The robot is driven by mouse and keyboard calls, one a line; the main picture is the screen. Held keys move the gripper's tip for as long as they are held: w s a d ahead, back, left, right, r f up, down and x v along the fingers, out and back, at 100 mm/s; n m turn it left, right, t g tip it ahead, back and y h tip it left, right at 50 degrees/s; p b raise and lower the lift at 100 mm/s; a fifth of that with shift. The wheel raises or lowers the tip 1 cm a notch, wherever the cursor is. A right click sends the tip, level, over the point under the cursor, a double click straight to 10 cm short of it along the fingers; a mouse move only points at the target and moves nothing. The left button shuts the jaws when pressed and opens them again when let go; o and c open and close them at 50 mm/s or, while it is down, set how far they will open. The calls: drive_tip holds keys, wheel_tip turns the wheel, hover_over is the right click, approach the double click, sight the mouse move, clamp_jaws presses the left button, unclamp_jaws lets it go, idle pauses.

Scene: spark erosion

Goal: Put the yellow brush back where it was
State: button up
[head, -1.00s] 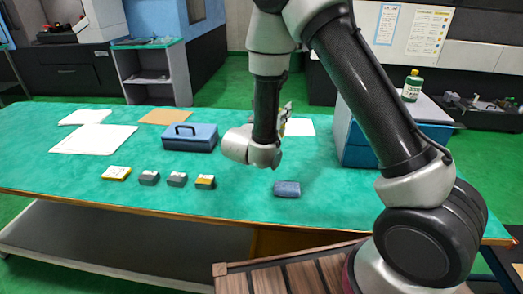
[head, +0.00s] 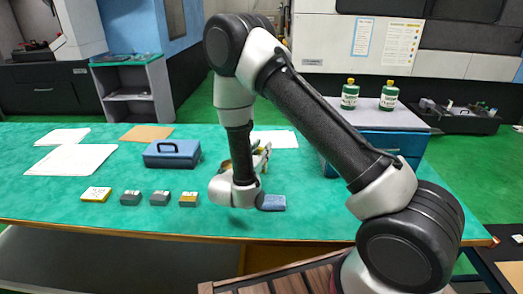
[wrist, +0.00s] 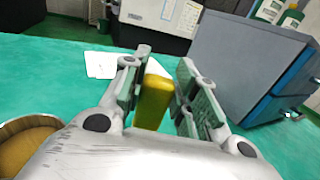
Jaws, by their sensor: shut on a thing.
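The yellow brush (wrist: 153,98) shows in the wrist view as a yellow block standing between the two green-padded fingers. My gripper (wrist: 160,80) is shut on it. In the head view my gripper (head: 262,157) is over the green table, behind my pale wrist, which hides most of it; I cannot make out the brush clearly there. A round brown-and-tan bowl-like thing (wrist: 27,145) sits at the lower left of the wrist view, beside my gripper and apart from the brush.
A blue cabinet (head: 405,147) with two green bottles (head: 388,96) stands at the right.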

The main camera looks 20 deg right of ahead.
drive_tip(key=o, duration=1.1)
drive_tip(key=shift+f, duration=0.1)
drive_tip(key=v, duration=1.2)
drive_tip(key=s+d+r+m+g+h, duration=0.1)
drive_tip(key=s+d+r+m+g, duration=0.3)
drive_tip(key=d+r+m+g, duration=0.55)
drive_tip(key=s+d+r+m+g, duration=0.4)
drive_tip(key=d+r+m, duration=0.25)
drive_tip(key=d, duration=0.55)
drive_tip(key=s+r+m+t+y, duration=0.2)
drive_tip(key=s+r+m+y, duration=0.2)
drive_tip(key=s+m+y, duration=0.2)
drive_tip(key=s+d+r+m+t+y, duration=0.1)
drive_tip(key=s+r+m+y, duration=0.3)
drive_tip(key=s, duration=0.6)
drive_tip(key=shift+s+d+m+t+y, duration=0.2)
drive_tip(key=shift+m+t+y, duration=0.35)
drive_tip(key=shift+m+y, duration=0.6)
